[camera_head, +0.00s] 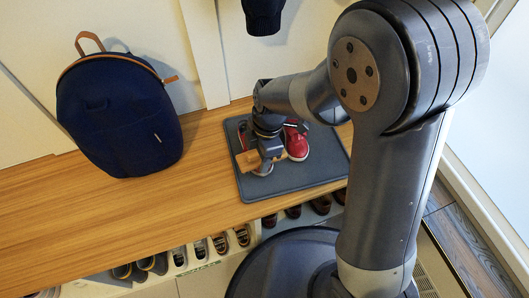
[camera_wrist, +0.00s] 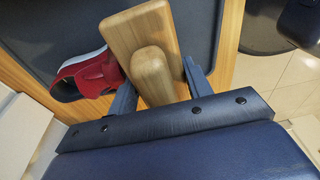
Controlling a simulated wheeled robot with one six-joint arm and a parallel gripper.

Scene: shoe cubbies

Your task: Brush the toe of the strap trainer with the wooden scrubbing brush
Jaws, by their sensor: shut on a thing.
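The wooden scrubbing brush (camera_wrist: 142,33) is a pale wood block with a rounded grip. My gripper (camera_wrist: 160,86) is shut on the grip, one finger on each side. In the head view, the brush (camera_head: 247,160) shows at the left of my gripper (camera_head: 265,154), over the mat. The red trainer (camera_head: 297,144) with a pale sole stands on the mat just right of my gripper, partly hidden by it. The trainer (camera_wrist: 88,76) also shows left of the brush in the wrist view. The bristles are hidden, and I cannot tell whether the brush touches a shoe.
The dark grey mat (camera_head: 305,180) lies on the wooden bench (camera_head: 120,212). A navy backpack (camera_head: 120,120) stands at the left. A dark item (camera_head: 263,14) hangs above. Cubbies below hold several shoes. The bench's left front is clear.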

